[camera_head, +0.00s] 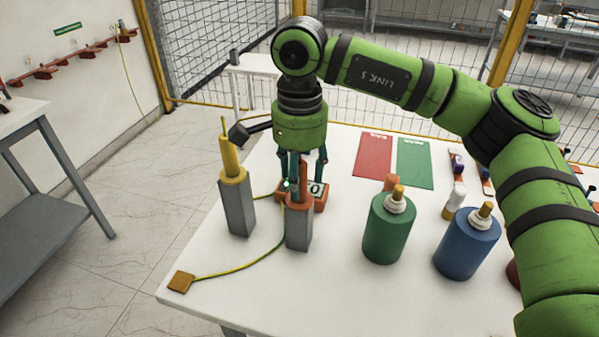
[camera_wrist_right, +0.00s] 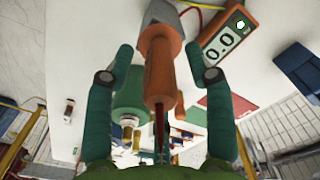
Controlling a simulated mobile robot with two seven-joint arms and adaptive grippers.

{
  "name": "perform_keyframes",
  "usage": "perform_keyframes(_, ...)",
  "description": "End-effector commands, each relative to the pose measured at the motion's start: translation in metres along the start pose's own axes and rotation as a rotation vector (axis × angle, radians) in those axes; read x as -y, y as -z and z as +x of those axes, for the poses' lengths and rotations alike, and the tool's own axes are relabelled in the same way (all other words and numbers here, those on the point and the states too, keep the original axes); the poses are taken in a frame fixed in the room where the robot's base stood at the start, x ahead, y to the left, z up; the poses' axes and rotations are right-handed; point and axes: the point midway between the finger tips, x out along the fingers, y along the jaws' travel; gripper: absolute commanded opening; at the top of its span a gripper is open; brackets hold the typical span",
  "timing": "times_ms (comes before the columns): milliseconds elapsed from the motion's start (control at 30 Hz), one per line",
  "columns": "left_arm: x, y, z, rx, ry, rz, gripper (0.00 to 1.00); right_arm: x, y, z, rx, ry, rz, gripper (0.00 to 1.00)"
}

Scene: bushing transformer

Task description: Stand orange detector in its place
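The orange detector (camera_head: 301,184) stands upright in a grey block-shaped holder (camera_head: 299,232) near the left front of the white table. In the right wrist view the orange detector (camera_wrist_right: 160,78) points toward the camera, with its wide collar against the grey holder (camera_wrist_right: 166,12). My right gripper (camera_head: 304,160) points down just behind and over it in the head view. In the wrist view the right gripper's fingers (camera_wrist_right: 159,52) are spread on both sides of the detector, with gaps visible. My left gripper is in neither view.
A yellow detector (camera_head: 231,160) stands in another grey holder to the left. An orange meter (camera_head: 321,197) lies close behind the orange detector. Green (camera_head: 386,235) and blue (camera_head: 465,250) bottles stand to the right. A yellow-green cable (camera_head: 250,265) runs to a brown plate (camera_head: 181,282).

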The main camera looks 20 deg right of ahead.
Motion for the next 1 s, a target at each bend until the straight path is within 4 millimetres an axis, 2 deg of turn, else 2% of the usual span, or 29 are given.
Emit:
perform_keyframes(167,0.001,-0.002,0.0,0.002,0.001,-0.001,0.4,0.0,0.0,-0.002,0.0,0.0,0.0,0.54)
perform_keyframes(267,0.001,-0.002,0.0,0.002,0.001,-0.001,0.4,0.001,0.0,-0.011,0.0,0.003,0.001,0.54)
perform_keyframes(700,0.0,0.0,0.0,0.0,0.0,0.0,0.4,0.001,-0.001,-0.098,0.0,0.003,0.0,0.54)
perform_keyframes(833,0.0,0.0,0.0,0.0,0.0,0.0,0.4,0.0,0.0,-0.113,-0.002,0.002,0.002,0.54)
perform_keyframes(1000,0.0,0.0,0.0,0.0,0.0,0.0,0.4,0.0,0.0,-0.12,0.0,0.0,0.0,0.54)
